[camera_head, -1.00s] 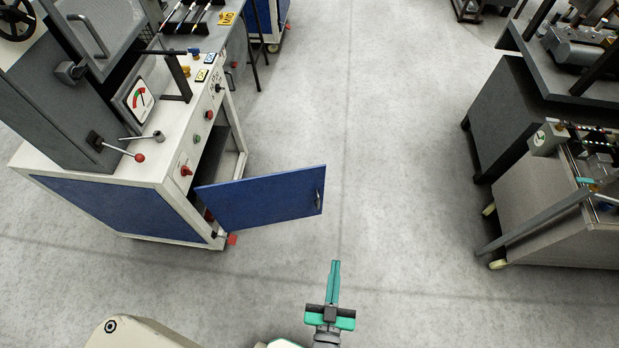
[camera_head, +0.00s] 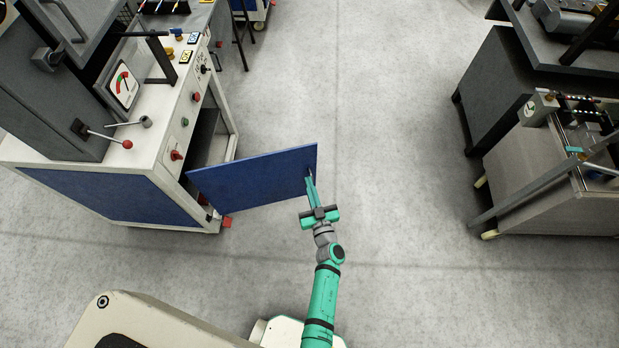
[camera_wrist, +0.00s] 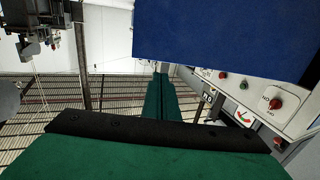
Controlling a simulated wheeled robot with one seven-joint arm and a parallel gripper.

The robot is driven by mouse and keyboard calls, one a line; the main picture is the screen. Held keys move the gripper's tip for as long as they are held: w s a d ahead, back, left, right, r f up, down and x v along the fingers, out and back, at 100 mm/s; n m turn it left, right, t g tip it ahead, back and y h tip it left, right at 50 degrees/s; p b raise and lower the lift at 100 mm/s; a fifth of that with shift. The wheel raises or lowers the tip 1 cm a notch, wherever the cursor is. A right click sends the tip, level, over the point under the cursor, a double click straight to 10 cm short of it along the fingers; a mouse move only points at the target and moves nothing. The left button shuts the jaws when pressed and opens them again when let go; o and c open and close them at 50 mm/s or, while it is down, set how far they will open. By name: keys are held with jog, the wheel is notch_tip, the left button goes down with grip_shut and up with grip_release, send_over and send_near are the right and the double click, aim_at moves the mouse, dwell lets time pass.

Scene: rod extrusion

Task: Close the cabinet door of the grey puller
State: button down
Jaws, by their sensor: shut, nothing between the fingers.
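The grey puller (camera_head: 60,90) stands at the left in the head view, on a white cabinet frame with blue panels. Its blue cabinet door (camera_head: 252,184) is swung wide open, sticking out to the right from the frame. My gripper (camera_head: 310,178) is shut and empty, with its fingertips at the door's free right edge, by the handle. The fingertips partly cover the handle; whether they touch the door I cannot tell. In the wrist view the door (camera_wrist: 228,35) fills the upper right, and my gripper's green fingers (camera_wrist: 158,95) reach toward its lower left edge.
The puller's white top (camera_head: 165,120) carries levers, a gauge and knobs. A grey workbench (camera_head: 510,95) and a beige machine cabinet (camera_head: 550,190) stand at the right. The floor (camera_head: 390,150) between is clear.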

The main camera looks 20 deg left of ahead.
aim_at(299, 149)
jog(key=x, duration=1.2)
jog(key=shift+w, duration=0.1)
